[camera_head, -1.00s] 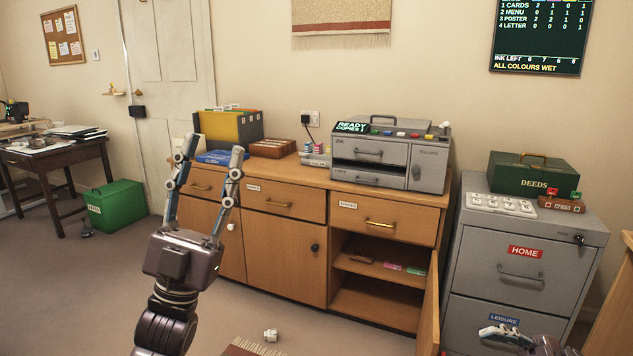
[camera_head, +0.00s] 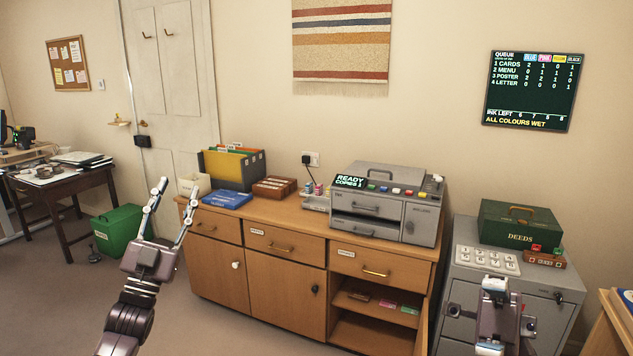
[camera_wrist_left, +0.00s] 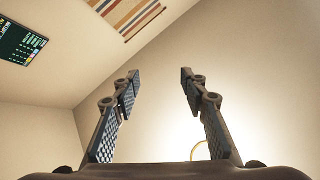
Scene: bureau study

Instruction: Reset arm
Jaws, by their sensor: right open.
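My left gripper (camera_head: 172,213) points up in front of the left part of the wooden sideboard in the head view. Its two fingers are spread with nothing between them. In the left wrist view the same open fingers (camera_wrist_left: 158,95) frame bare wall. My right gripper (camera_head: 495,290) is low at the right, in front of the grey filing cabinet (camera_head: 462,300). It is seen nearly end-on, with its lower part cut off by the frame edge, and no held object shows.
The sideboard (camera_head: 287,285) carries a grey printer (camera_head: 425,190), a blue book (camera_head: 227,199) and a file box (camera_head: 235,168). Its right lower compartment is open, with the door (camera_head: 421,330) swung out. A green deeds box (camera_head: 520,222) stands on the cabinet. Open floor lies at left.

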